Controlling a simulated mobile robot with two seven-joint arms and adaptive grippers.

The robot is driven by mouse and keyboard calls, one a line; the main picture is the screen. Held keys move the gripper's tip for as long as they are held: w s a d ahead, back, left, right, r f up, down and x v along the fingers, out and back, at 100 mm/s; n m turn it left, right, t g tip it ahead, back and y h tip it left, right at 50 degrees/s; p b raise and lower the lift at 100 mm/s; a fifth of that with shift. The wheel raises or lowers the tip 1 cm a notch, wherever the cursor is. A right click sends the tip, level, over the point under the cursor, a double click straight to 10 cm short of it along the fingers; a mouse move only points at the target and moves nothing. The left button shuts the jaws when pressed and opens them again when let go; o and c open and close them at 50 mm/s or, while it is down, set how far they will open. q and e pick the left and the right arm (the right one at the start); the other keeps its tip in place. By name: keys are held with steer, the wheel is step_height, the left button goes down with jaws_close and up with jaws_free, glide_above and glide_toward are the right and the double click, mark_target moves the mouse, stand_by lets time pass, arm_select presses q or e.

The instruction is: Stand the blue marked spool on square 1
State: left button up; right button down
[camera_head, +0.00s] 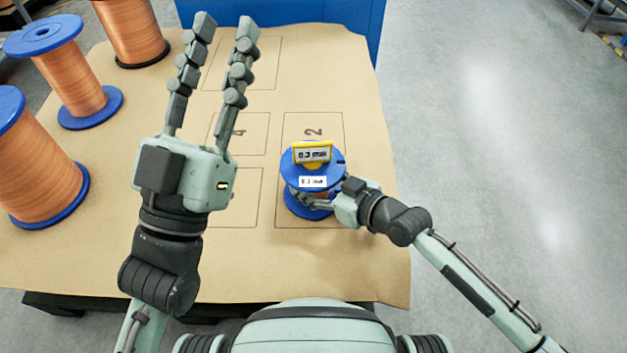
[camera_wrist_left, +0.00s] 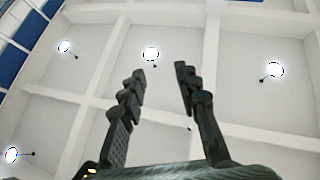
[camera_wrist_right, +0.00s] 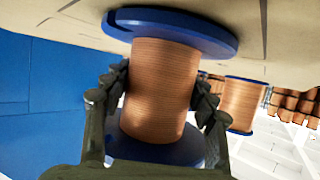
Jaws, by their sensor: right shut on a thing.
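The marked spool (camera_head: 318,163) has blue flanges, copper winding, a yellow tag on top and a white label. In the head view it is upright over the front right outlined square, which shows no number because the spool covers it. My right gripper (camera_wrist_right: 160,88) is shut on the spool's copper winding (camera_wrist_right: 160,95), a finger on each side. In the right wrist view one flange is close to the brown board; I cannot tell whether it touches. My left gripper (camera_head: 224,22) is open and empty, raised over the left of the board, fingers pointing up.
The brown board (camera_head: 375,260) has other outlined squares, including those numbered 2 (camera_head: 313,132) and 4 (camera_head: 238,132). Large copper spools (camera_head: 75,75) stand at the left. A blue panel (camera_head: 355,15) is behind the board. Open floor (camera_head: 500,150) lies right.

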steer(key=c, duration=0.5)
jaws_free()
steer(key=shift+f, duration=0.1)
